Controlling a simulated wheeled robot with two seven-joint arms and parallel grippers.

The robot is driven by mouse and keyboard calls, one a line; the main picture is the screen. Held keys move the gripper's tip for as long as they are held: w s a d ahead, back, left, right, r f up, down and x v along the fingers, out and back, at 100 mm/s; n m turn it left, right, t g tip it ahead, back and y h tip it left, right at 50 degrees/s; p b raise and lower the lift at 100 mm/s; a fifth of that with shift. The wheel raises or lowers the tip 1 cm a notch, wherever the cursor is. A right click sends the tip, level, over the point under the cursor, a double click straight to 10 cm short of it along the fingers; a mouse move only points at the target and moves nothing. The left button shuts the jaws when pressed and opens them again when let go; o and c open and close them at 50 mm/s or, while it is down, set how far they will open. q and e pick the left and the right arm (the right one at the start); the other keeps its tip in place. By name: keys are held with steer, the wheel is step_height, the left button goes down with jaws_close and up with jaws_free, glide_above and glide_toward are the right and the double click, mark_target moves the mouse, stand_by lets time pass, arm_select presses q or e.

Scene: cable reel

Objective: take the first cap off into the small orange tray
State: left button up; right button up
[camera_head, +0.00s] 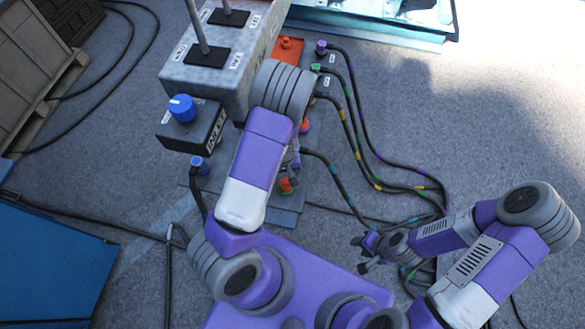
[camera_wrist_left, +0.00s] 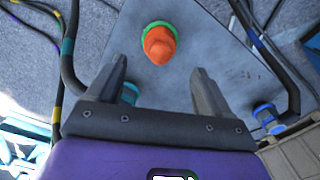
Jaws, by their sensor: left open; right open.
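An orange cap with a green ring (camera_wrist_left: 159,44) stands on a grey plate (camera_wrist_left: 205,50) in the left wrist view, beyond my fingertips. In the head view an orange cap (camera_head: 287,185) shows on the plate (camera_head: 285,216), just below my left gripper (camera_head: 293,160). My left gripper is open and empty, its two fingers apart in the wrist view (camera_wrist_left: 158,80); the cap is not between them. Another orange cap (camera_head: 304,126) is farther up, partly hidden by my left arm. The small orange tray (camera_head: 291,57) lies beyond, with an orange piece in it. My right gripper (camera_head: 366,253) is open and empty at lower right.
A grey metal box with levers (camera_head: 215,75) and a box with a blue knob (camera_head: 190,125) stand left of my left arm. Several dark cables with coloured bands (camera_head: 365,165) run across the floor on the right. A blue plug (camera_head: 200,165) sits at the plate's left.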

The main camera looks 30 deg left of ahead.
mark_target(285, 180)
arm_select(q)
steer(key=f, duration=0.1)
steer(key=f+b, duration=0.1)
steer(key=shift+s+f, duration=0.35)
steer(key=shift+f, duration=0.05)
steer(key=f+b, duration=0.1)
steer(key=f, duration=0.3)
steer(key=shift+w+d+f+b, duration=0.1)
steer(key=shift+w+f+b, duration=0.1)
steer(key=shift+b, duration=0.2)
steer(key=shift+r, duration=0.1)
steer(key=shift+c, duration=0.5)
steer(key=c, duration=1.1)
arm_select(e)
steer(key=f, duration=0.3)
steer(key=shift+s, duration=0.3)
